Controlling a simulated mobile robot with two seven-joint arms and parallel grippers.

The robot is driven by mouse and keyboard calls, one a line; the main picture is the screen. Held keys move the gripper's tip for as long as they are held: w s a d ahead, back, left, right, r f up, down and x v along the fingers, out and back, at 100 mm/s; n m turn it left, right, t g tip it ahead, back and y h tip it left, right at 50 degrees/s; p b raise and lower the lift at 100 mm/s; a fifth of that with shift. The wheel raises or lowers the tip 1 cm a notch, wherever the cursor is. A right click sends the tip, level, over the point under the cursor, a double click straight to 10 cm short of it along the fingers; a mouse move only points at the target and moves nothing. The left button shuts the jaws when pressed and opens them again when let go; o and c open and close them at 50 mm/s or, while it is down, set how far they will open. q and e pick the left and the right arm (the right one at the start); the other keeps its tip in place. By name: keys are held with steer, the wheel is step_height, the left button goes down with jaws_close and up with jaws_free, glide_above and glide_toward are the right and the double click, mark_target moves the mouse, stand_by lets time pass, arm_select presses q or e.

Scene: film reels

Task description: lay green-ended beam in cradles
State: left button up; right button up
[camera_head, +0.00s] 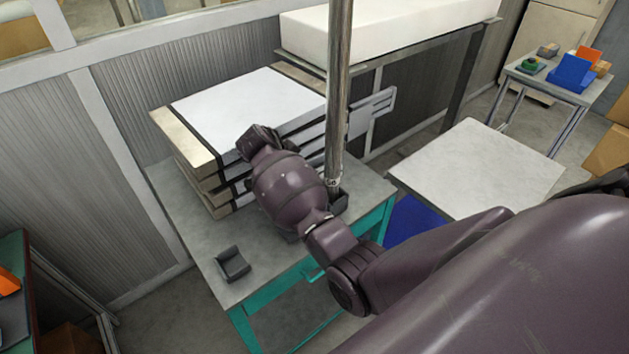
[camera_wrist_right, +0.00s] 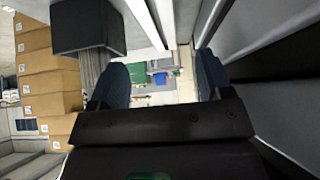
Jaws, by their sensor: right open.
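One small dark cradle (camera_head: 232,263) sits on the front left of the grey-topped, teal-framed table (camera_head: 210,245). A second dark cradle-like piece (camera_head: 341,203) shows at the table's right, partly hidden by my right arm. I cannot make out a green-ended beam in either view. My right arm reaches over the table from the right; its dark wrist end is by the front of a stack of white and tan slabs (camera_head: 240,100). In the right wrist view my right gripper (camera_wrist_right: 163,78) has its two blue fingers wide apart with nothing between them. My left gripper is not in view.
A metal pole (camera_head: 340,90) stands upright just beside my right arm. A pale-topped table (camera_head: 480,165) is to the right, its top clear. A small table farther back holds a blue bin (camera_head: 571,73). Cardboard boxes (camera_wrist_right: 45,85) show in the right wrist view.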

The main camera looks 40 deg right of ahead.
steer(key=shift+p+x, duration=0.5)
steer(key=shift+x, duration=3.95)
steer(key=shift+a, duration=0.1)
steer(key=c, duration=1.3)
